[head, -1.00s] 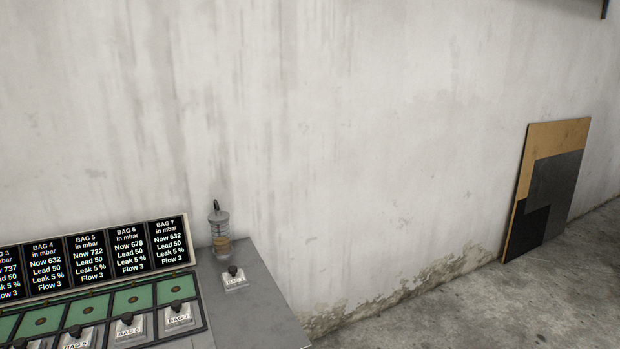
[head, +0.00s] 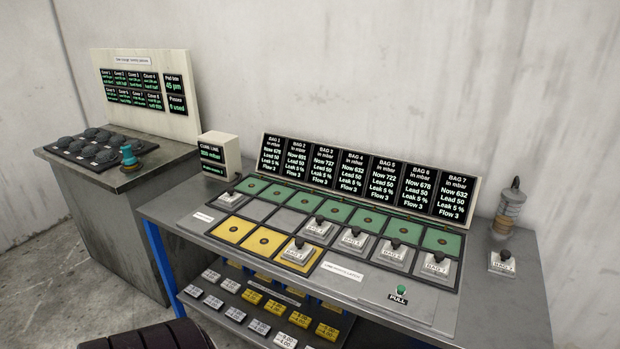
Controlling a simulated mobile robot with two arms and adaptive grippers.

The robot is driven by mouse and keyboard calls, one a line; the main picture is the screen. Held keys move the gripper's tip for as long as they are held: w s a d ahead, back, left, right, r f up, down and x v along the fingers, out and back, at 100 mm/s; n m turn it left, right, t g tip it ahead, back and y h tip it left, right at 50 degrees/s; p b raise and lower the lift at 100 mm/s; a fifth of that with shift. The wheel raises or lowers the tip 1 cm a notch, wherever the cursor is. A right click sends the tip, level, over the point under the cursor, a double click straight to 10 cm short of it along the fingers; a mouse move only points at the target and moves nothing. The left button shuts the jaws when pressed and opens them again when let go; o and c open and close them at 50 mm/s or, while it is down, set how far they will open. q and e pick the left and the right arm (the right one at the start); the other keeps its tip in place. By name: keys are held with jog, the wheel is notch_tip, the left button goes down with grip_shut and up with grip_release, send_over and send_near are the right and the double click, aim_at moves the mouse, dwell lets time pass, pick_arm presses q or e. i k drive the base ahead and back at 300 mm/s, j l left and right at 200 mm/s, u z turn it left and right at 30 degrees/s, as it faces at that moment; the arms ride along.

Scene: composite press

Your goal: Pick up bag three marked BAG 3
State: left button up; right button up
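Several small grey blocks with dark knobs and white labels stand on the bench panel. One block (head: 298,250) sits on the rightmost of three yellow pads; its number is too small to read surely. Several similar blocks stand in the grey row under the green pads, the rightmost being a block (head: 436,266) under the BAG 7 screen. Another block (head: 502,263) stands apart at the bench's right end. The BAG 3 screen (head: 323,165) is third from left on the display board.
A clear cylinder (head: 509,212) stands at the bench's right end. A green knob marked PULL (head: 401,290) is at the front. A lower shelf (head: 236,326) holds white and yellow blocks. A side cabinet (head: 100,225) stands left with dark domes and a teal item (head: 130,157).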

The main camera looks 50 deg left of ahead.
aim_at(298, 253)
jog(key=u, duration=1.75)
